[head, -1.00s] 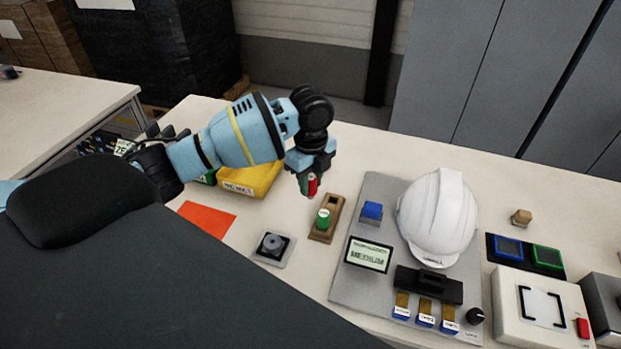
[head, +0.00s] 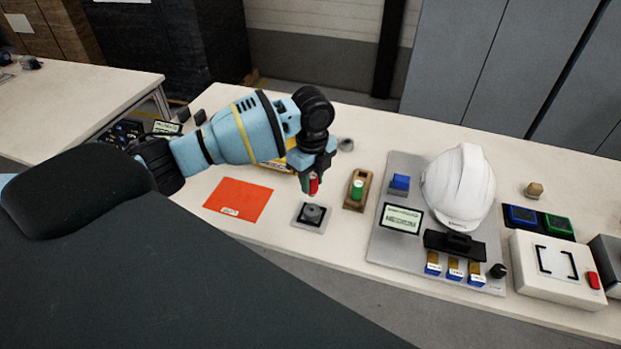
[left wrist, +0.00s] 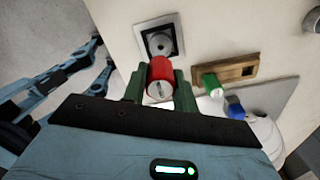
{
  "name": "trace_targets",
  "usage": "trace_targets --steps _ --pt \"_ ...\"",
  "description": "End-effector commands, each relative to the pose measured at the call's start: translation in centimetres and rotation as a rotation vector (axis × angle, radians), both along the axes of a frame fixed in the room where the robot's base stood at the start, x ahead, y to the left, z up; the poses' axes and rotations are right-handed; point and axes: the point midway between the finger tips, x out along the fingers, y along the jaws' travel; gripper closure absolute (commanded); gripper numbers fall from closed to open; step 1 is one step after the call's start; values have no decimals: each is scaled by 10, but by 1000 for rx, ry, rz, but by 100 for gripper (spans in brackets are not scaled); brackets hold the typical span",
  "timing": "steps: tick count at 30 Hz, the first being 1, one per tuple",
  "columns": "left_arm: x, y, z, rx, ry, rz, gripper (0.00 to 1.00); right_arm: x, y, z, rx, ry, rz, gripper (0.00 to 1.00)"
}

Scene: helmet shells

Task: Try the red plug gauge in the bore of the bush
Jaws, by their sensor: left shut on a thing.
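My left gripper (head: 313,186) is shut on the red plug gauge (head: 313,184). In the left wrist view the red gauge (left wrist: 160,75) sits between the dark green fingers (left wrist: 158,88). The grey round bush (head: 312,213) stands on a square plate just below the gauge in the head view. In the left wrist view the bush (left wrist: 160,43) shows its dark bore just beyond the gauge. The gauge appears apart from the bush; its lower end is partly hidden by the fingers.
A wooden holder (head: 353,204) with a green plug (head: 357,188) and an empty hole stands right of the bush. An orange sheet (head: 238,199) lies left. A grey board (head: 384,244) with a white helmet (head: 459,186) is further right. A grey ring (head: 345,144) lies behind.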

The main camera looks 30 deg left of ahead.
Motion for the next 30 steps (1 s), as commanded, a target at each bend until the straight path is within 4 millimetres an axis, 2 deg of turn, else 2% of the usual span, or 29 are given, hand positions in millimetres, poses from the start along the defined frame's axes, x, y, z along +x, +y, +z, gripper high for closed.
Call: trace_targets --steps 11,15,22,30 --pt "0 0 -9 0 1 0 88 0 -1 -1 -3 2 1 64" --pt "0 0 -19 0 1 0 88 -2 -1 -3 -2 8 1 64" --pt "-1 0 -42 -1 6 -1 88 -15 0 -19 0 49 0 64" --pt "0 0 -54 0 1 0 88 -16 2 -18 4 49 1 64"
